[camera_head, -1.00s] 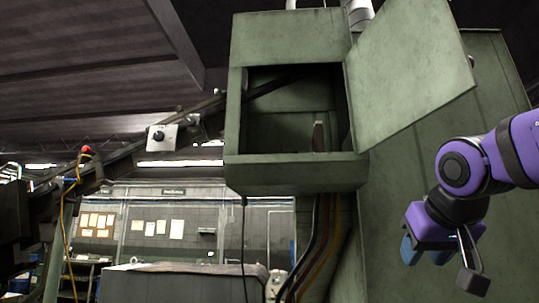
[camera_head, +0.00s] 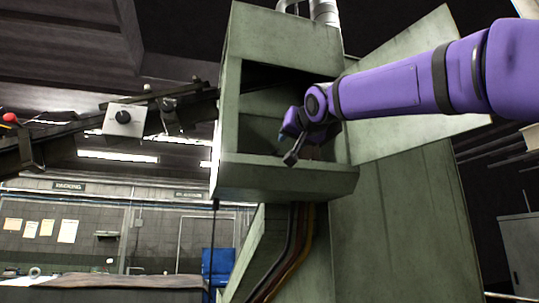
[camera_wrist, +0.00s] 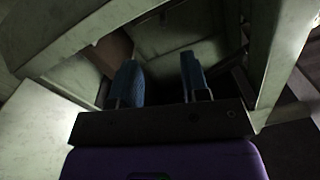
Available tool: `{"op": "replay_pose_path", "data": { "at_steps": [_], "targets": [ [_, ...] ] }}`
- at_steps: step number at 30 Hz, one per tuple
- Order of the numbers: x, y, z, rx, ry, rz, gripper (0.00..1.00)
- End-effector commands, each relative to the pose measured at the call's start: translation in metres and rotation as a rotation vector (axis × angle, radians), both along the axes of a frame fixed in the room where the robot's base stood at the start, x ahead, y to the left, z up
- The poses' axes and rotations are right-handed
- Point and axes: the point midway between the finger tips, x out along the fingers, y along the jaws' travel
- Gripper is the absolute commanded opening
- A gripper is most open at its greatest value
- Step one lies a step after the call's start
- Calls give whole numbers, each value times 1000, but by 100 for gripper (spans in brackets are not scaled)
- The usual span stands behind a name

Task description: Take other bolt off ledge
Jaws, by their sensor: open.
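My gripper (camera_head: 289,128) is at the opening of the green cabinet (camera_head: 285,183), above its front ledge. In the wrist view my gripper (camera_wrist: 161,75) shows two blue fingers spread apart with nothing between them. A brownish shape (camera_wrist: 116,44) shows beyond and left of the left finger; it may be the bolt, but the picture is too dark to be sure. In the head view no bolt can be made out; my gripper and arm cover the right part of the opening.
The cabinet door (camera_head: 412,135) stands open on the right, behind my arm. The cabinet's side walls and frame are close around my fingers. Cables (camera_head: 292,245) hang below the cabinet. A conveyor-like beam with a white box (camera_head: 123,119) runs at left.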

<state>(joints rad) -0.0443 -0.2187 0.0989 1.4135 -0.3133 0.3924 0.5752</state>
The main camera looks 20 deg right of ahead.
Motion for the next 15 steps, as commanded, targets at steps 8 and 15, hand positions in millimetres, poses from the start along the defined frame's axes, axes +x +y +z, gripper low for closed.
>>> {"op": "replay_pose_path", "data": {
  "at_steps": [8, 15],
  "targets": [
    [36, 1, -1, 0, 2, 1, 42],
    [54, 4, -1, -1, 3, 0, 42]
  ]
}}
